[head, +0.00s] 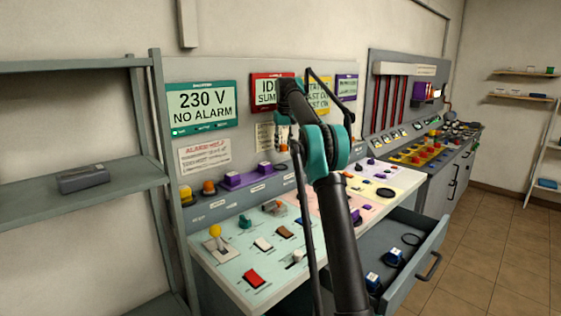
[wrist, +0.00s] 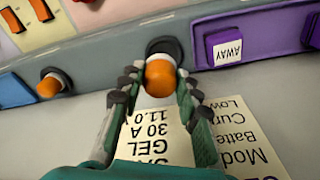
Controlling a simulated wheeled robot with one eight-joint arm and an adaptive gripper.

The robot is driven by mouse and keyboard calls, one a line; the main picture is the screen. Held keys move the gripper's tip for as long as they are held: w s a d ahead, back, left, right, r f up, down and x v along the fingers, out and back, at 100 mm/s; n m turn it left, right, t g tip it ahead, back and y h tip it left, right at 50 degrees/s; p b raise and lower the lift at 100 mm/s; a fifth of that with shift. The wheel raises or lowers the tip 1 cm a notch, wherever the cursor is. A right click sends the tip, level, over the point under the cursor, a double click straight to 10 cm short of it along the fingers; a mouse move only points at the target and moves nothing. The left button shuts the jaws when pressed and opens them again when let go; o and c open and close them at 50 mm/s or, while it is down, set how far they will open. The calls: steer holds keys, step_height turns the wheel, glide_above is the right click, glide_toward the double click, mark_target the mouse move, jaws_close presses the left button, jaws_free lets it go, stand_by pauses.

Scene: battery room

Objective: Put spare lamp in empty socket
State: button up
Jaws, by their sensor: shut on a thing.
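My gripper (wrist: 152,92) is shut on an orange-domed lamp (wrist: 160,82) with a pale collar, one finger on each side. A dark round socket ring (wrist: 162,47) lies directly behind the lamp on the grey panel strip. The lamp's collar lines up with the ring and appears to meet it; I cannot tell whether it is seated. In the head view my gripper (head: 283,134) is at the back panel, below the red and yellow signs, and my own arm partly hides that area.
Another orange lamp (wrist: 50,85) sits on the strip to the left in the wrist view. A purple AWAY button box (wrist: 228,44) is to the right. In the head view an open drawer (head: 428,262) juts out, and a grey shelf (head: 130,182) stands at left.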

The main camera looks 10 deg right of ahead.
mark_target(282, 153)
steer(key=shift+w+a, duration=0.3)
steer(key=shift+w, duration=0.05)
steer(key=shift+f, duration=2)
steer(key=f, duration=0.3)
steer(key=shift+w+a, duration=0.15)
steer(key=shift+w, duration=0.05)
steer(key=shift+w+f, duration=0.1)
steer(key=shift+f, duration=0.1)
steer(key=o, duration=1.1)
